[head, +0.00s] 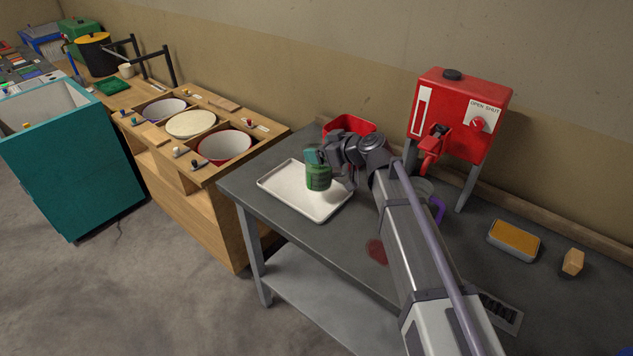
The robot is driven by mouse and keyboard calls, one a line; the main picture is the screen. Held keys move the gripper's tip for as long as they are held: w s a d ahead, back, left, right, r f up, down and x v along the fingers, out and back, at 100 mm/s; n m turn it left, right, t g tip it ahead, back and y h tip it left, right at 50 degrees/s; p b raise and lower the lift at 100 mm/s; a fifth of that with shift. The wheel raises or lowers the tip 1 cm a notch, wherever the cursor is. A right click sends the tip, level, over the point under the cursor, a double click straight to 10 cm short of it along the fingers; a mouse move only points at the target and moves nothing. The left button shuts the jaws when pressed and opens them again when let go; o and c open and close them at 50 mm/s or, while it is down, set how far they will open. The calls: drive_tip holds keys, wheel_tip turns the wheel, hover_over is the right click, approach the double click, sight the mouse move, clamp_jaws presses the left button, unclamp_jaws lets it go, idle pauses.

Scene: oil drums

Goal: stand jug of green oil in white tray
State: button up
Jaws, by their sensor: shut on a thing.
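The jug of green oil (318,179) is a small green container, upright, over the middle of the white tray (285,195). My gripper (331,172) is at the jug's right side and shut on it. The gripper and wrist hide part of the jug's right side and top. I cannot tell whether the jug's base touches the tray floor. The white tray lies flat on the grey bench, and its right end is partly covered by my arm.
A red bin (349,124) stands behind my wrist. A red dispenser (459,115) on legs stands at the back, with a purple-handled jug (438,208) below it. An orange-topped tray (514,240) and a wooden block (573,262) lie right.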

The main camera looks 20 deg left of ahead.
wheel_tip(320, 180, down, 6)
drive_tip(key=b, duration=0.4)
drive_tip(key=shift+r, duration=0.35)
drive_tip(key=shift+f, duration=0.15)
drive_tip(key=o, duration=1.3)
drive_tip(key=shift+o, duration=0.2)
drive_tip(key=shift+s+d+r+p, duration=0.15)
drive_tip(key=shift+d+r+p, duration=0.1)
drive_tip(key=shift+r+p, duration=0.1)
drive_tip(key=p+v, duration=0.4)
drive_tip(key=v, duration=0.7)
drive_tip(key=s+d+f+m+g+h, duration=0.1)
drive_tip(key=s+d+f+m+h, duration=0.2)
drive_tip(key=s+d, duration=0.3)
drive_tip(key=s+d+f+m+g+h, duration=0.2)
drive_tip(key=s+d+f+m+h, duration=0.2)
drive_tip(key=d, duration=1)
drive_tip(key=s+d+f+m+g+h, duration=0.1)
drive_tip(key=s+d+f+m+h, duration=0.2)
drive_tip(key=s+d, duration=0.6)
drive_tip(key=shift+s+d+f+m+g+h, duration=0.1)
drive_tip(key=shift+d+f+m+g+h, duration=0.1)
drive_tip(key=shift+d+m+h, duration=0.55)
drive_tip(key=shift+s+d+f+m+g+h, duration=0.15)
drive_tip(key=shift+m+h, duration=0.4)
drive_tip(key=shift+m, duration=0.6)
drive_tip(key=shift+w+a, duration=0.1)
